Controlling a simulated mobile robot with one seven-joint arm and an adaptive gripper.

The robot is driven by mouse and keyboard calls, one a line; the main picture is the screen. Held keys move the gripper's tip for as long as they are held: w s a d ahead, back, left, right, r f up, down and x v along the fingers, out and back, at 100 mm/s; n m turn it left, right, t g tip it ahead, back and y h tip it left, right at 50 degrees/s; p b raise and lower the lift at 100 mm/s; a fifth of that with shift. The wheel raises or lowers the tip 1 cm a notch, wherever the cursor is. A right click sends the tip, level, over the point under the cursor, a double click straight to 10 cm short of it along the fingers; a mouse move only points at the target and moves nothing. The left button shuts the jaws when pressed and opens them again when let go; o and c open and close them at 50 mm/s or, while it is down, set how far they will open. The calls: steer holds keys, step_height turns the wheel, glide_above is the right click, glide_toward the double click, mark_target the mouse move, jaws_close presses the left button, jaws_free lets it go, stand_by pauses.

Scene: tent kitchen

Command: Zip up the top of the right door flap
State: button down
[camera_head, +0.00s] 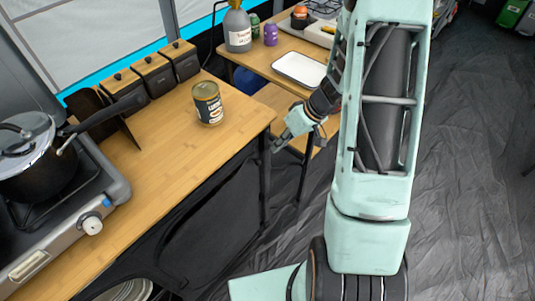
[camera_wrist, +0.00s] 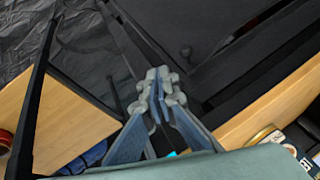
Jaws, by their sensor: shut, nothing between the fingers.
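No door flap or zip can be made out in either view. My gripper (camera_head: 279,146) hangs beside the near corner of the wooden counter, close to the smaller wooden table. The wrist view shows its fingers (camera_wrist: 157,92) shut together and empty, over dark surfaces and black table legs. I cannot tell from these views whether any dark sheet below is part of the flap.
The wooden counter (camera_head: 150,185) holds a can (camera_head: 208,103), several dark canisters (camera_head: 153,75) and a stove with a pot (camera_head: 36,158). The smaller table (camera_head: 258,58) bears a white tray (camera_head: 299,69). Dark floor (camera_head: 470,160) at right is open.

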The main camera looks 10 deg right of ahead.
mark_target(256, 161)
steer(key=shift+s+a+f, duration=0.3)
steer(key=shift+a+f, duration=0.25)
steer(key=shift+a, duration=0.35)
steer(key=shift+s+a+f, duration=0.25)
steer(key=shift+a+f, duration=0.3)
steer(key=shift+a, duration=0.35)
